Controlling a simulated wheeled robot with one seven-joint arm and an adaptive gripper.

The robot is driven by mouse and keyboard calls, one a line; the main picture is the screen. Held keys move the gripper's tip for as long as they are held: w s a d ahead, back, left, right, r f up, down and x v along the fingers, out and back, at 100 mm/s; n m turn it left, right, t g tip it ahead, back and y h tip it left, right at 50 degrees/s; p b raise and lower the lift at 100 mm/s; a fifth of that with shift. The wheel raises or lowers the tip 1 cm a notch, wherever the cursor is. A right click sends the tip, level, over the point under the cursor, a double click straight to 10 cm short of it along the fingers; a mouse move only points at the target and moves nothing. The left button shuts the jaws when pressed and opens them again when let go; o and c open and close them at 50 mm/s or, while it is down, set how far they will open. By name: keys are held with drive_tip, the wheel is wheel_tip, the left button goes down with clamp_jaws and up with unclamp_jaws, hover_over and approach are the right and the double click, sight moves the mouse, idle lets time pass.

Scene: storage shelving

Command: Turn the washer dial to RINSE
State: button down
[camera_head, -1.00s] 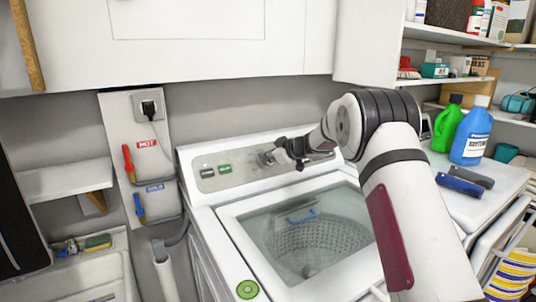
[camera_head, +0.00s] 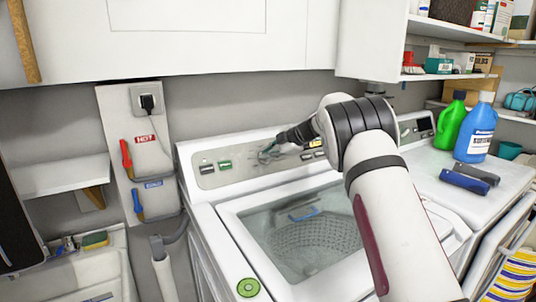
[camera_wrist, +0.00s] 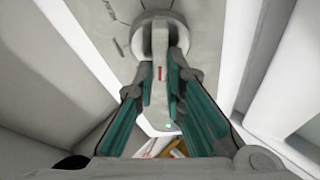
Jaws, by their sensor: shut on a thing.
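The washer (camera_head: 216,231) is a white top-loader with a grey control panel (camera_head: 232,178) along its back. The dial (camera_wrist: 157,20) is a grey round knob with a raised bar (camera_wrist: 160,72) that carries a red mark. In the wrist view the bar lies between the two teal-padded fingers of my gripper (camera_wrist: 161,88), which is shut on it. In the head view my gripper (camera_head: 272,151) is at the panel and covers most of the dial. The dial labels, RINSE included, are hidden or too small to read.
The glass lid (camera_head: 310,240) is below the panel. A green button (camera_head: 248,287) is at the front left corner. Green (camera_head: 449,122) and blue (camera_head: 478,130) bottles stand at the right. Overhead cabinets (camera_head: 220,35) hang above; a hose panel (camera_head: 140,150) is at the left.

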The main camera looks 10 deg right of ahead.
drive_tip(key=shift+n, duration=0.4)
drive_tip(key=c, duration=1.7)
unclamp_jaws()
drive_tip(key=shift+o, duration=0.2)
drive_tip(key=v, duration=1.2)
drive_tip(key=shift+w+r, duration=0.1)
